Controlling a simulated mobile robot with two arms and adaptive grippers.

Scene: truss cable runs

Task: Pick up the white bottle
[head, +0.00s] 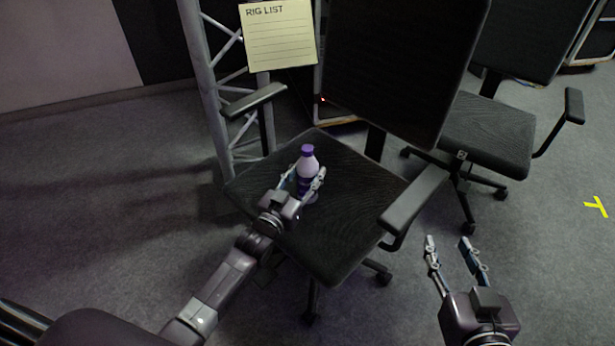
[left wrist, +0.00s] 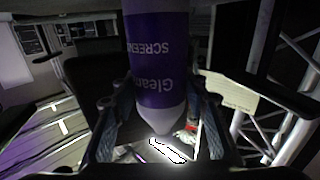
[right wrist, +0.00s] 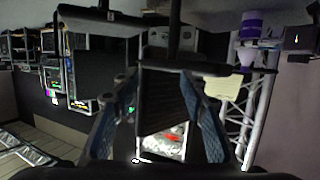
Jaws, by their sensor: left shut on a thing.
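The white bottle (head: 308,163) has a purple cap and a purple label, and stands upright over the seat of the nearest office chair (head: 345,225). My left gripper (head: 304,180) is shut on the bottle, one finger on each side. In the left wrist view the bottle (left wrist: 158,60) fills the space between the fingers, with white lettering on its purple label. I cannot tell whether its base touches the seat. My right gripper (head: 449,242) is open and empty, right of the chair.
A "RIG LIST" sheet (head: 279,35) hangs by a metal truss (head: 205,75) behind the chair. The chair's armrests (head: 412,200) flank the seat. A second chair (head: 487,132) stands at the right. Yellow tape (head: 596,206) marks the floor at far right. The left floor is clear.

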